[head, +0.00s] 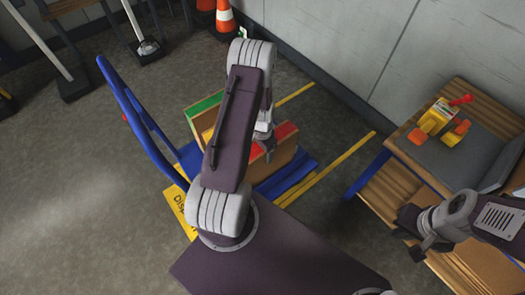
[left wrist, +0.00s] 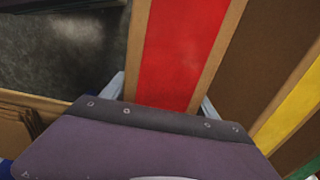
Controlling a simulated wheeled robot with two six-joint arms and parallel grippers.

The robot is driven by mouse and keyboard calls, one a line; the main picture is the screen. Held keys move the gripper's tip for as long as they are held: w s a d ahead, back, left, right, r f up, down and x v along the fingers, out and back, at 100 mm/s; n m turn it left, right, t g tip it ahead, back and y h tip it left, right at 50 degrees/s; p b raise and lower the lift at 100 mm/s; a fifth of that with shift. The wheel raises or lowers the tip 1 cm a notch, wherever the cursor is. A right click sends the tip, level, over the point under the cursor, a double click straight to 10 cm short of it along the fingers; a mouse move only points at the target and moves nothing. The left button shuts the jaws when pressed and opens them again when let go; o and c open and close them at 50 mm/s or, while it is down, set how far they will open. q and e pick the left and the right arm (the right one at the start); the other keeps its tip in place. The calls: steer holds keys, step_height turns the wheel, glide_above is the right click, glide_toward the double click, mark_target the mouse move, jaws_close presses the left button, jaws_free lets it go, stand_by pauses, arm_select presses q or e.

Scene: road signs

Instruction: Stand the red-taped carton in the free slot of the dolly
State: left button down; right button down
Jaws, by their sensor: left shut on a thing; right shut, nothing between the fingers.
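The red-taped carton (head: 276,170) is brown with a red strip along its top and stands upright at the right of the other cartons, over the blue dolly (head: 300,168). My left gripper (head: 265,146) is shut on its upper edge. In the left wrist view the red strip (left wrist: 180,50) runs between the fingers. A green-taped carton (head: 205,104) and a yellow-taped carton (left wrist: 292,108) stand beside it. My arm hides much of the dolly and cartons. I cannot tell if the red-taped carton's base touches the deck. My right gripper (head: 422,246) is shut and empty.
A wooden bench (head: 397,190) at right carries a grey mat with yellow and orange items (head: 440,118). Orange cones (head: 225,18) and posts stand at the back by the wall. The dolly's blue handle (head: 135,115) rises at left. Open floor (head: 80,190) lies left.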

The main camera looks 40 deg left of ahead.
arm_select(q)
steer(key=shift+f+b, duration=0.35)
steer(key=shift+f, duration=0.15)
steer(key=shift+c, duration=0.7)
jaws_free()
step_height(320, 180, up, 9)
steer(key=p, duration=0.4)
